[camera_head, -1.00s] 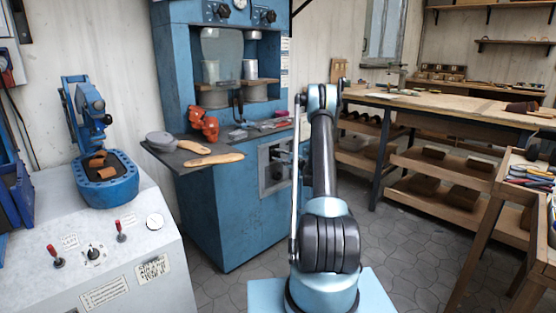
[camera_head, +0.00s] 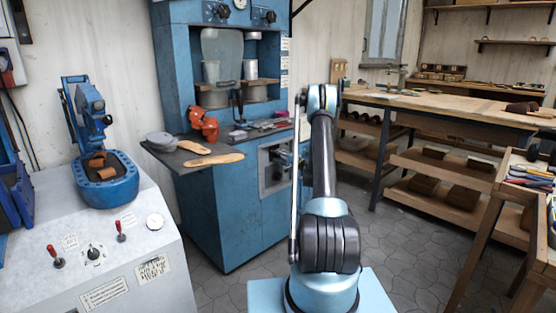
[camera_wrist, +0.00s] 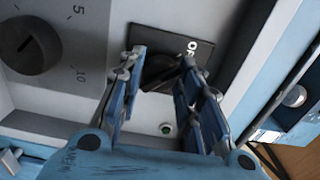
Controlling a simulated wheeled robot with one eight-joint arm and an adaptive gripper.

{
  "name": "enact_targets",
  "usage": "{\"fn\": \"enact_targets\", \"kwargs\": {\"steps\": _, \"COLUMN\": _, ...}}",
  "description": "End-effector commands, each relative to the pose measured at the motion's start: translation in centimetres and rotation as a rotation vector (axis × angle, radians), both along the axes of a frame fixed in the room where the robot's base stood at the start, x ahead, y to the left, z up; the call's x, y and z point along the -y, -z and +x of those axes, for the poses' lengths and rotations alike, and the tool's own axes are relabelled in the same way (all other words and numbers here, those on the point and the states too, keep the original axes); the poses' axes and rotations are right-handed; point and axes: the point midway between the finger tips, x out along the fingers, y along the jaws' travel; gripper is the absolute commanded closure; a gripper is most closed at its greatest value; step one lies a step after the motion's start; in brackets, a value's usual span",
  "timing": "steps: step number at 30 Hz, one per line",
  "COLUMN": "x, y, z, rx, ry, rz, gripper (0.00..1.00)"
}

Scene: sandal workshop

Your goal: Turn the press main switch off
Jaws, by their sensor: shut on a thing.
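The press main switch is a dark rotary knob (camera_wrist: 160,72) on a dark plate (camera_wrist: 212,38) with partly hidden white lettering, in the wrist view. My gripper (camera_wrist: 163,58) has its two blue fingers on either side of the knob and is shut on it. The fingers hide part of the knob, and its exact angle is hard to tell.
A workbench (camera_head: 450,106) stands to the right.

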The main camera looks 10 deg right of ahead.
Motion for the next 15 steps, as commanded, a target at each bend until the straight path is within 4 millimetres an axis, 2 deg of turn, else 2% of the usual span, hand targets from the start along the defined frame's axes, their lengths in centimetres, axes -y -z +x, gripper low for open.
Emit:
{"fn": "enact_targets", "kwargs": {"steps": 8, "x": -0.3, "y": 0.21, "z": -0.11, "rx": -0.001, "ry": -0.006, "rz": -0.006, "gripper": 0.92}}
{"fn": "enact_targets", "kwargs": {"steps": 9, "x": -0.3, "y": 0.21, "z": -0.11, "rx": -0.001, "ry": -0.006, "rz": -0.006, "gripper": 0.61}}
{"fn": "enact_targets", "kwargs": {"steps": 10, "x": -0.3, "y": 0.2, "z": -0.09, "rx": -0.001, "ry": -0.005, "rz": -0.006, "gripper": 0.54}}
{"fn": "enact_targets", "kwargs": {"steps": 11, "x": -0.28, "y": 0.19, "z": -0.09, "rx": 0.0, "ry": -0.005, "rz": -0.005, "gripper": 0.5}}
{"fn": "enact_targets", "kwargs": {"steps": 15, "x": -0.2, "y": 0.1, "z": -0.07, "rx": 0.0, "ry": -0.003, "rz": -0.003, "gripper": 0.5}}
